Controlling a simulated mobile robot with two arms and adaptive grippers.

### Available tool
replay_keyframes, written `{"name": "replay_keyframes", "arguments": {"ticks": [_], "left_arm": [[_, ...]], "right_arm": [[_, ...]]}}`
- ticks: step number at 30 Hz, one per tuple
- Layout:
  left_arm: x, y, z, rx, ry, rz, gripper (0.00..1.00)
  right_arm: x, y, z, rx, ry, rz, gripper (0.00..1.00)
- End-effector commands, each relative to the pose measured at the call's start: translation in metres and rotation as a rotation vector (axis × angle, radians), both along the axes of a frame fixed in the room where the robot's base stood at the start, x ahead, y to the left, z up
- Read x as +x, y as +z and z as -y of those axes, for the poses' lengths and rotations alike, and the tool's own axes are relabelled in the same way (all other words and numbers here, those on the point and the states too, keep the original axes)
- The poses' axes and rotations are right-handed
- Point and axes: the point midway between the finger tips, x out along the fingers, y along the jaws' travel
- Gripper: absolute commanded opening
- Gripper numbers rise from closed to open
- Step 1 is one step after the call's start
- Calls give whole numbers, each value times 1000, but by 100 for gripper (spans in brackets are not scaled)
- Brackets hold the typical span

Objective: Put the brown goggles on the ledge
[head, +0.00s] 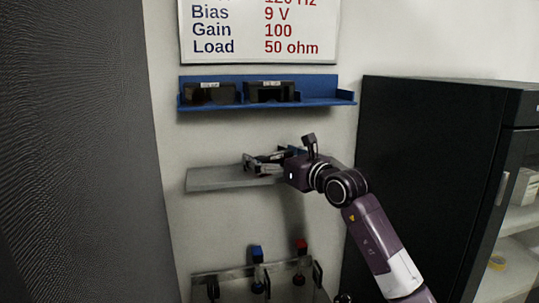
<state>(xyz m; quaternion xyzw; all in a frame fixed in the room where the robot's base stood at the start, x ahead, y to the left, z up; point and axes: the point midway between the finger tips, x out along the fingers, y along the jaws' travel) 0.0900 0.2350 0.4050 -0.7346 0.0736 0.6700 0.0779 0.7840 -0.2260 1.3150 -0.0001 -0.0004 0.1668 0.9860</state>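Two dark, boxy goggles stand on a blue wall shelf (330,99): one pair at the left (210,95) and one pair near the middle (270,92). Both look dark brown to black, and their small labels are too small to read. A grey ledge (212,179) sticks out from the wall below the blue shelf. My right gripper (255,164) points left, at or just above the right part of this ledge. Its fingers are small and overlap the ledge, so their opening is unclear. I see no goggles in it. My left gripper is out of view.
A dark cabinet (430,170) stands close on the right, with open shelves at its side. A dark panel (75,150) fills the left. Below, a rack (232,276) holds blue-topped and red-topped items. The ledge's left part is bare.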

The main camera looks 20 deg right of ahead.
Motion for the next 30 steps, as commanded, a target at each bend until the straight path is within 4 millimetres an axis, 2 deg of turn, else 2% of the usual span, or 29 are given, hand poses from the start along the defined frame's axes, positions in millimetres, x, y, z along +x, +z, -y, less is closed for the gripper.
{"name": "replay_keyframes", "arguments": {"ticks": [9, 11, 14, 24, 30], "left_arm": [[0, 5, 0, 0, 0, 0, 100], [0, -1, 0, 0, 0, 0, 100], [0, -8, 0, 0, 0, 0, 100], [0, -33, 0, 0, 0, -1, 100], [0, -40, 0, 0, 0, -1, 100]], "right_arm": [[0, 6, 0, 0, 0, 1, 100], [-5, 2, 2, -2, 0, 2, 100], [-19, 1, 8, -2, -1, 2, 100], [-86, 0, 30, -3, -2, 2, 100], [-108, 2, 38, -1, -1, 0, 100]]}}
